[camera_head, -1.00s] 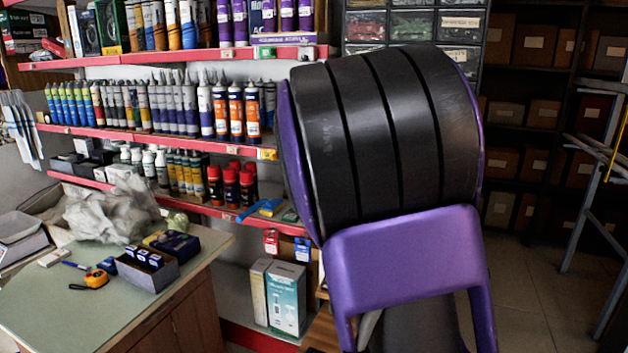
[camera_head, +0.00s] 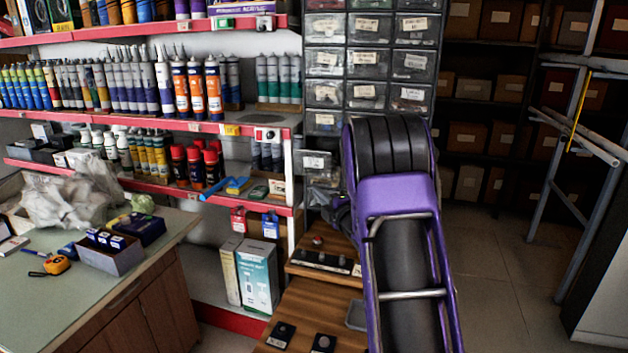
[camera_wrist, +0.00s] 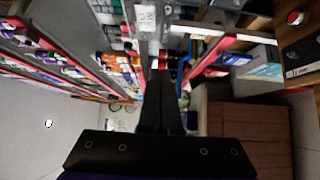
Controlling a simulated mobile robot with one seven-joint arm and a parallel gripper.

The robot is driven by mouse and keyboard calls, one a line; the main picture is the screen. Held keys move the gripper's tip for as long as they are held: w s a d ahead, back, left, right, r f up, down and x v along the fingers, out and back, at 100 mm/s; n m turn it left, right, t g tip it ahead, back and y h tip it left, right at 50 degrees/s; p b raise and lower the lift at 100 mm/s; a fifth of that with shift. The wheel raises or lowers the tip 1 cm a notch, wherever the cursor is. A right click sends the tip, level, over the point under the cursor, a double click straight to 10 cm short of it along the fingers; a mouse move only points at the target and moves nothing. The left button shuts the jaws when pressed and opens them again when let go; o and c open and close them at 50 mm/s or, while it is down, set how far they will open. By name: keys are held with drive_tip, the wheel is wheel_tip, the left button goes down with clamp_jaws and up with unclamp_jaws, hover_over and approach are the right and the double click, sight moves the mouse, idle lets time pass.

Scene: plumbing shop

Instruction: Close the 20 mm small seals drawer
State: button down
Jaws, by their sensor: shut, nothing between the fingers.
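A cabinet of small grey drawers with white labels (camera_head: 368,57) stands at the back, partly behind my arm. One labelled drawer (camera_head: 314,162), low on its left side, appears to stick out from the front. Its label is too small to read, so I cannot tell whether it is the 20 mm small seals drawer. My gripper (camera_head: 335,213) is just below and right of this drawer, partly hidden by my arm. In the wrist view my gripper's dark fingers (camera_wrist: 161,85) are together and empty. A white drawer label (camera_wrist: 146,18) shows beyond them at the top.
Red-edged shelves of tubes and bottles (camera_head: 190,90) stand left of the cabinet. A wooden surface with small parts (camera_head: 300,310) lies below my gripper. A green-topped counter (camera_head: 90,290) is at the left.

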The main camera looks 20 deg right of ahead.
approach(307, 174)
drive_tip(key=w+a, duration=0.2)
drive_tip(key=a, duration=0.1)
drive_tip(key=shift+w+d, duration=0.35)
drive_tip(key=shift+w, duration=0.3)
drive_tip(key=shift+w+d, duration=0.35)
drive_tip(key=shift+w, duration=0.25)
drive_tip(key=shift+w+d, duration=0.3)
drive_tip(key=shift+w, duration=0.35)
drive_tip(key=w+d, duration=0.2)
drive_tip(key=w, duration=0.1)
drive_tip(key=w+d, duration=0.3)
drive_tip(key=w, duration=0.1)
drive_tip(key=w+d, duration=0.2)
drive_tip(key=w, duration=0.1)
drive_tip(key=shift+w+d, duration=0.25)
drive_tip(key=shift+d, duration=0.1)
drive_tip(key=shift+w+d, duration=0.2)
drive_tip(key=shift+w, duration=0.05)
drive_tip(key=shift+r, duration=0.35)
drive_tip(key=shift+r, duration=0.1)
